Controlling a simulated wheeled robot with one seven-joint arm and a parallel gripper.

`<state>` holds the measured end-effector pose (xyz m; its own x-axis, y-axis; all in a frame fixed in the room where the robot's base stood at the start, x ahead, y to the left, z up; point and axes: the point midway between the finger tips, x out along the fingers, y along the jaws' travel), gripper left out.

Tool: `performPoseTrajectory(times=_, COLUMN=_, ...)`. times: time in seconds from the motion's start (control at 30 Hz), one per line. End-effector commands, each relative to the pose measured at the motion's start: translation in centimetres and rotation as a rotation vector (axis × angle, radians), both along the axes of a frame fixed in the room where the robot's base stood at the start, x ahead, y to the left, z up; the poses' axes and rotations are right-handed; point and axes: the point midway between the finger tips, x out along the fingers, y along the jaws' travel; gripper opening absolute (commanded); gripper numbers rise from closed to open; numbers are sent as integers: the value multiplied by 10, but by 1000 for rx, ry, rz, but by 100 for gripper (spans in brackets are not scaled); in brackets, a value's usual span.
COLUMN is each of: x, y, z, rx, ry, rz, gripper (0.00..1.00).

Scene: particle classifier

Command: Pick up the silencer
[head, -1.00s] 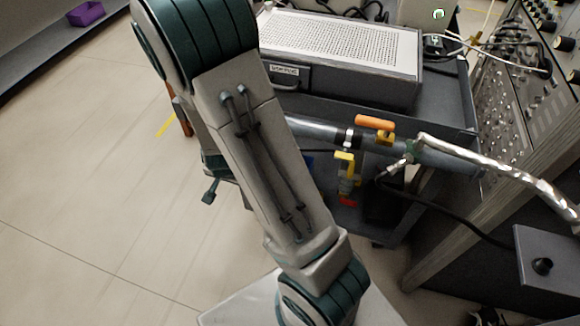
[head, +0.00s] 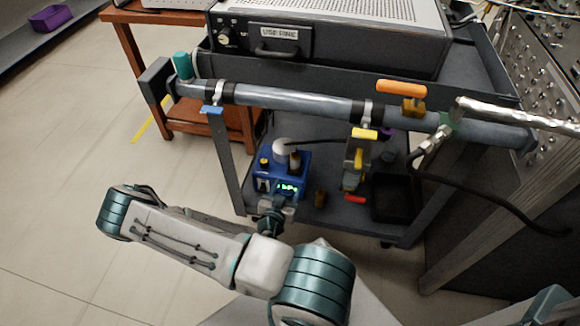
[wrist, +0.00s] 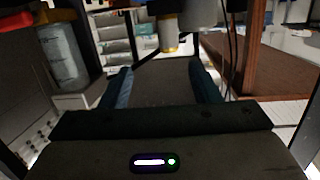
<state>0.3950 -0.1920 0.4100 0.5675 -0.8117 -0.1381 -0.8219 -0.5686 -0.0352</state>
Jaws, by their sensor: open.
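I cannot tell for sure which thing is the silencer. Another small brownish piece (head: 294,161) is on top of that unit. My gripper (head: 275,207) is low at the shelf's front edge, in front of the blue unit; its fingers are hard to make out there. In the wrist view my gripper (wrist: 162,68) is open, with nothing between its fingers. A pale cylinder with a yellow end (wrist: 170,42) shows beyond the fingertips.
A grey pipe (head: 290,98) with clamps runs across the cart above the shelf. A valve with yellow parts (head: 355,165) hangs below it. A black bin (head: 394,198) is on the shelf's right. A black cable (head: 480,195) loops at right. Open floor lies left.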

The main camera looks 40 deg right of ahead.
Motion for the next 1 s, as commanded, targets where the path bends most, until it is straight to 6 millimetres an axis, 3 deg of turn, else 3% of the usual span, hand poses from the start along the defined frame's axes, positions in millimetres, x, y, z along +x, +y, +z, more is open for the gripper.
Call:
performPoseTrajectory(times=0.03, x=-2, y=-3, z=-6, rx=-42, ry=-10, rz=25, gripper=56)
performPoseTrajectory(times=0.27, x=0, y=-7, z=-3, rx=-130, ry=-55, rz=94, gripper=56)
performPoseTrajectory(times=0.63, x=44, y=-53, z=-3, rx=-132, ry=-59, rz=103, gripper=56)
performPoseTrajectory(times=1.0, x=67, y=-81, z=-6, rx=-133, ry=-58, rz=99, gripper=56)
